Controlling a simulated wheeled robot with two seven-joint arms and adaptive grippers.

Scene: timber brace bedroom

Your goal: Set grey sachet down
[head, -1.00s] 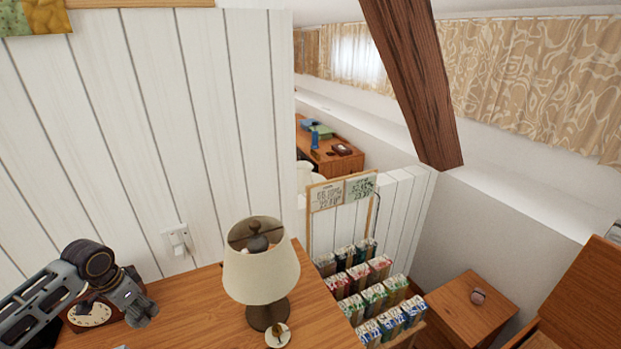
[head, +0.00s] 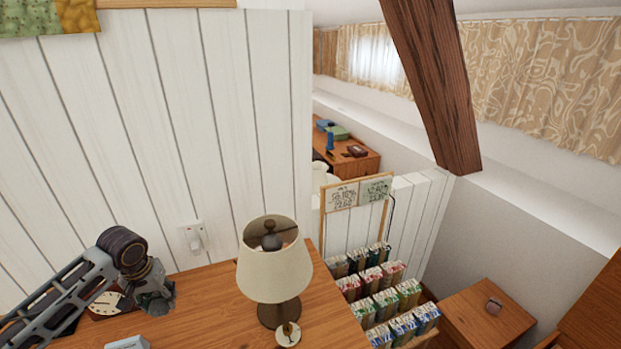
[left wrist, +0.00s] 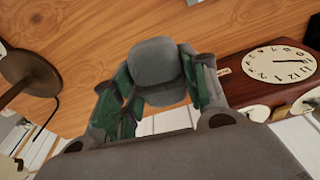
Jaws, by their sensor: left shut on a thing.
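The grey sachet (left wrist: 155,62) shows in the left wrist view as a rounded, soft-looking grey lump. My left gripper (left wrist: 160,88) is shut on it, with green-padded fingers on both sides. Wood surface shows behind the sachet; whether it touches the wood is unclear. In the head view my left gripper (head: 157,298) is over the wooden tabletop (head: 205,315), in front of the clock and left of the lamp. The sachet is hard to make out there. My right gripper is not in view.
A table lamp (head: 274,265) stands right of the gripper, with a small round dish (head: 288,334) at its base. A wooden clock (left wrist: 280,65) is close to the gripper. A pale box (head: 127,343) is at the near edge. A packet rack (head: 378,290) stands beyond the table.

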